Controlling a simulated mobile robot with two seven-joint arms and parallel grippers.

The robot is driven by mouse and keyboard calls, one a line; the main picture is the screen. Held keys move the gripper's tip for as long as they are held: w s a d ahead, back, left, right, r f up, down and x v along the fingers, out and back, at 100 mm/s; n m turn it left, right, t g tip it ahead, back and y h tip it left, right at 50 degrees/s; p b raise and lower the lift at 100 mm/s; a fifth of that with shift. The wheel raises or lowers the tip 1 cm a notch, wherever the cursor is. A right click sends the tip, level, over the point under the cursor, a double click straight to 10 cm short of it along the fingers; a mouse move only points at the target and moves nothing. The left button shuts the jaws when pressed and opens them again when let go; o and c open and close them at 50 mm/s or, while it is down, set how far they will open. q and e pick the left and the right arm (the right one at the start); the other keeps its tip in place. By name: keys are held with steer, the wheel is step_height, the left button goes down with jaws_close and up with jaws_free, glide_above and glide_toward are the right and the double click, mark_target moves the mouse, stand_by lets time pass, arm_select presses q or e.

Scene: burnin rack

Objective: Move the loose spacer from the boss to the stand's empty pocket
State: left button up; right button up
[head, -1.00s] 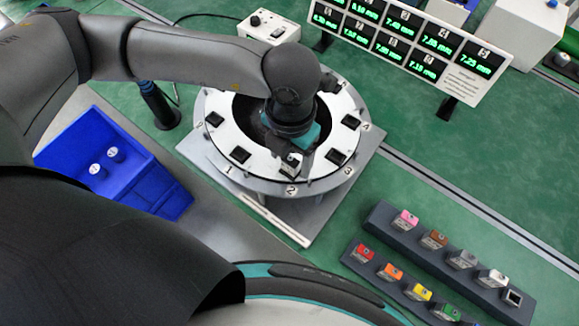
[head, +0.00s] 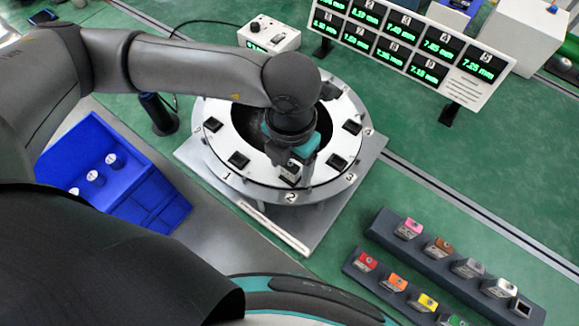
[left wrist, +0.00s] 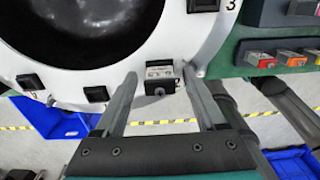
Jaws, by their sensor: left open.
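A small spacer with a pale grey, marked top and dark front (left wrist: 160,72) sits at the rim of the white ring, by the number 2; it also shows in the head view (head: 291,172). The boss under it is hidden. My left gripper (left wrist: 160,76) is open, its fingers on either side of the spacer with a gap at each side; in the head view it is at the ring's near rim (head: 288,165). The dark grey stand (head: 420,262) at lower right holds two rows of coloured spacers. Its empty pocket (head: 521,308) is at the right end of the back row.
The white ring (head: 213,160) carries several black square blocks and stands on a grey plate (head: 357,166). A blue bin (head: 150,195) with white round pieces is at left. A display panel (head: 420,50) and white box (head: 268,33) stand behind. Green bench between ring and stand is clear.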

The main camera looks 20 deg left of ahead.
mark_target(290, 163)
stand_by(0.8)
arm_select(q)
jaws_close()
stand_by(0.6)
steer(key=shift+r, duration=0.1)
stand_by(0.3)
steer(key=shift+r+p, duration=1.8)
steer(key=shift+r, duration=1.1)
